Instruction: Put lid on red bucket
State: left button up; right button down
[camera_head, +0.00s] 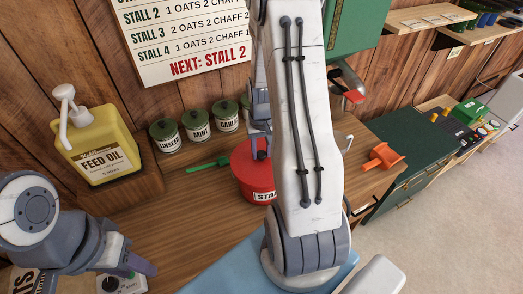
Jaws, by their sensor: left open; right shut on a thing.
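The red bucket (248,188) stands on the wooden counter, with a white label starting "STA" on its front. My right arm hides its right side. A red lid (243,158) shows at the bucket's top; I cannot tell whether it is fully seated or just above the rim. My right gripper (261,153) points down at the lid's middle and is shut on it, probably by its knob, which is mostly hidden. My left gripper (140,268) is open and empty at the lower left, well apart from the bucket.
A yellow feed oil jug (88,150) with a pump stands on a wooden block at left. Green-lidded canisters (165,136) line the wall. A green scoop (208,163) lies left of the bucket. An orange scoop (382,157) lies at right. Counter in front-left of the bucket is clear.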

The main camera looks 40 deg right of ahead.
aim_at(262, 154)
jog(key=shift+f+b, duration=0.35)
jog(key=shift+f, duration=0.2)
jog(key=c, duration=0.8)
grip_release()
jog(key=shift+o, duration=0.2)
jog(key=shift+r, duration=0.1)
notch_tip(262, 154, up, 11)
jog(key=p, duration=0.9)
